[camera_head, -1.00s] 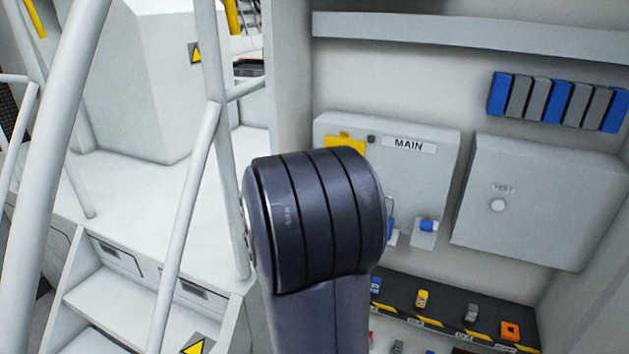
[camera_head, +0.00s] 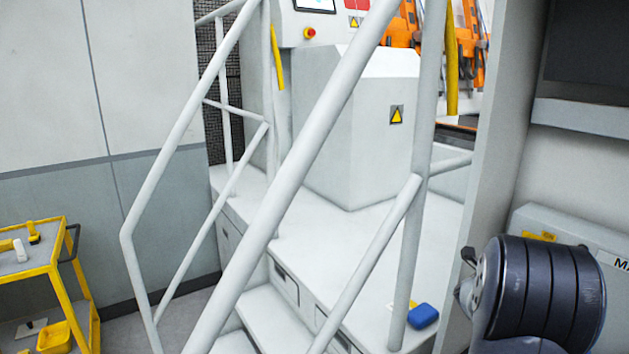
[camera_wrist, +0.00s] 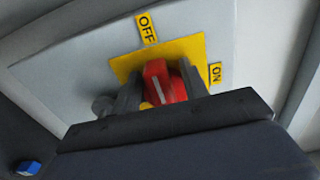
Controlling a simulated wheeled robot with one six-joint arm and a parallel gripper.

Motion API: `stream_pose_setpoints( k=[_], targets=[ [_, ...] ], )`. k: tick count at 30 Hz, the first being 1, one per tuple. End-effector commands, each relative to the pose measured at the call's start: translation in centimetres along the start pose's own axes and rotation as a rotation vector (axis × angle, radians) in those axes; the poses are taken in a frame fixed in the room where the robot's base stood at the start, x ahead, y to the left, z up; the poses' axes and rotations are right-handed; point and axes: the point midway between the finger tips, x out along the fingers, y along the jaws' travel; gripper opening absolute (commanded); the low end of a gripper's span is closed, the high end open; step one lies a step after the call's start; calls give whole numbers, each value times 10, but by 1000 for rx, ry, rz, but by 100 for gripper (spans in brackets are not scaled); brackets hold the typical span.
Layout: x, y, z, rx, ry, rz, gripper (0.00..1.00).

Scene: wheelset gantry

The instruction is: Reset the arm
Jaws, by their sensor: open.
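In the wrist view, my gripper (camera_wrist: 160,82) has its two dark fingers apart, one on each side of a red rotary knob (camera_wrist: 158,75). The knob sits on a yellow plate (camera_wrist: 203,48) with an OFF label (camera_wrist: 147,27) above and an ON label (camera_wrist: 216,73) at right. Its white mark runs roughly up and down, toward OFF. Whether the fingers touch the knob I cannot tell. In the head view, my dark arm link stands at lower right, and my gripper is not visible. Part of the grey main panel (camera_head: 565,222) shows behind the link.
White handrails (camera_head: 290,165) and steps (camera_head: 270,318) fill the middle of the head view. A blue item (camera_head: 423,315) lies near the platform edge. A yellow cart (camera_head: 58,275) stands at far left. Another blue item (camera_wrist: 28,167) shows low in the wrist view.

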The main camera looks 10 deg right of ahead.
Motion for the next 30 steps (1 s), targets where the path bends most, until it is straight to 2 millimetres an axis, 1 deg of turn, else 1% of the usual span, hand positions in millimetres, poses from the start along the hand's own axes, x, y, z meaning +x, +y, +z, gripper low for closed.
stream_pose_setpoints(
  k=[11, 14, 17, 20, 30],
  targets=[
    [-2, 0, 0, 10, -1, 0, 42],
    [-5, 0, 1, -15, -2, 1, 42],
    [-16, 2, 1, -11, -3, -1, 42],
    [-33, 2, 1, -10, -4, -1, 42],
    [-100, 3, 2, -12, -6, 1, 42]
  ],
)
